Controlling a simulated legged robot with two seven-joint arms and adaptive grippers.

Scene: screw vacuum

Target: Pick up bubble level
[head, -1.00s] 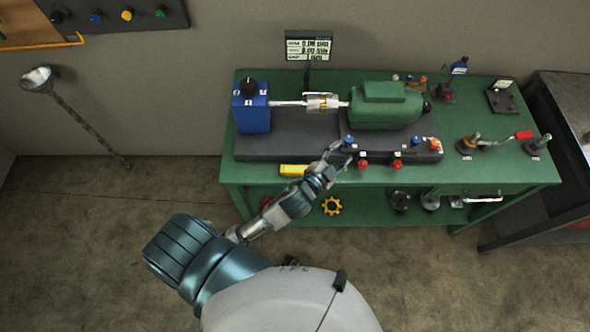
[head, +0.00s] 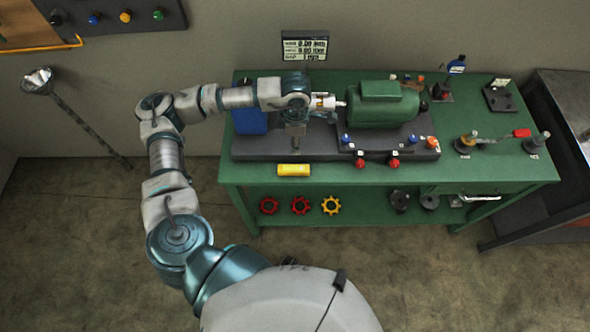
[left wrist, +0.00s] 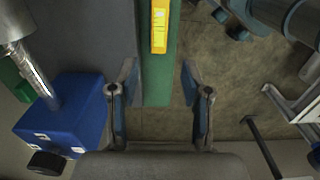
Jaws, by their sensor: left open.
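The bubble level (head: 293,170) is a small yellow bar lying on the front edge strip of the green workbench (head: 480,178), in front of the dark machine base. It also shows in the left wrist view (left wrist: 159,25), at the top centre, beyond my fingertips. My left gripper (head: 297,148) points down just behind the level, over the dark base. In the left wrist view my left gripper (left wrist: 160,82) is open, with nothing between its fingers. The level is clear of both fingers. My right gripper is in neither view.
A blue block (head: 250,122) stands left of my gripper, and a green motor (head: 382,105) stands to the right on the base. Red knobs (head: 360,163) line the base's front. Gear wheels (head: 331,205) are on the lower shelf.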

